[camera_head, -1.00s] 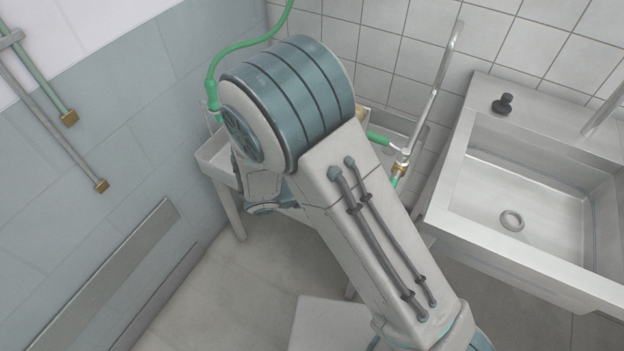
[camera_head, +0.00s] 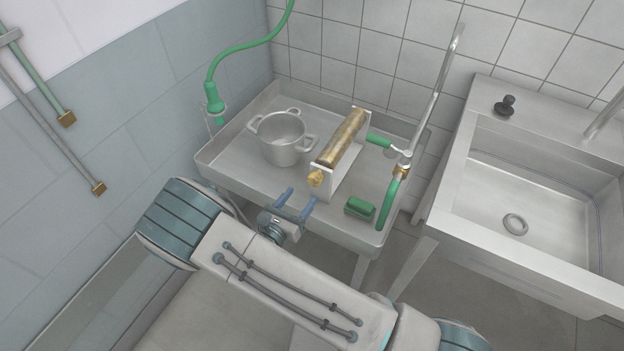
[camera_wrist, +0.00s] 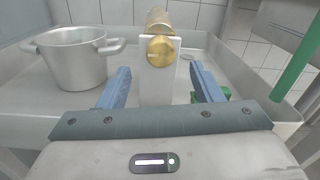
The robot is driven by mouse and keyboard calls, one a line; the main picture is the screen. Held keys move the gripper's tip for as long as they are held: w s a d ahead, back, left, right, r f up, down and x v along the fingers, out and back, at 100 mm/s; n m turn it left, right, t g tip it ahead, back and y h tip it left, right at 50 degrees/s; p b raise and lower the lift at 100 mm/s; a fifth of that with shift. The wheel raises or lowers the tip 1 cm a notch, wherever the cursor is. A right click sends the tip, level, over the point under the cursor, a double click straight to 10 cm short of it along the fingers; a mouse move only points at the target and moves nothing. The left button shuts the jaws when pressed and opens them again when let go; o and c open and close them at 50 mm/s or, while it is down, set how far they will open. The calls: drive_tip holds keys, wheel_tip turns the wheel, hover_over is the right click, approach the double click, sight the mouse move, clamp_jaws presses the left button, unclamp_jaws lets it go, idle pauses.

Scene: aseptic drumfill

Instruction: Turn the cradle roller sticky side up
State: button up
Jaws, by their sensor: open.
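The roller (camera_head: 343,139) is a brown-gold cylinder with a brass knob (camera_head: 316,178) at its near end. It lies across a white cradle (camera_head: 347,168) in the steel tray table. In the wrist view the roller's brass end (camera_wrist: 160,49) faces me, above the cradle's white end plate (camera_wrist: 160,85). My gripper (camera_head: 297,198) is open and empty at the tray's front edge, short of the knob and apart from it. In the wrist view its blue fingers (camera_wrist: 159,88) stand either side of the cradle's end plate. I cannot tell which side of the roller is sticky.
A steel pot (camera_head: 283,140) stands left of the cradle. A green brush or block (camera_head: 359,208) lies right of it. A sink (camera_head: 520,195) stands to the right. The tray's front rim (camera_head: 340,238) is raised.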

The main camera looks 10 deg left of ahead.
sight(312, 182)
drive_tip(key=x, duration=0.7)
drive_tip(key=shift+w+d, duration=0.1)
drive_tip(key=shift+w, duration=0.25)
drive_tip(key=c, duration=1)
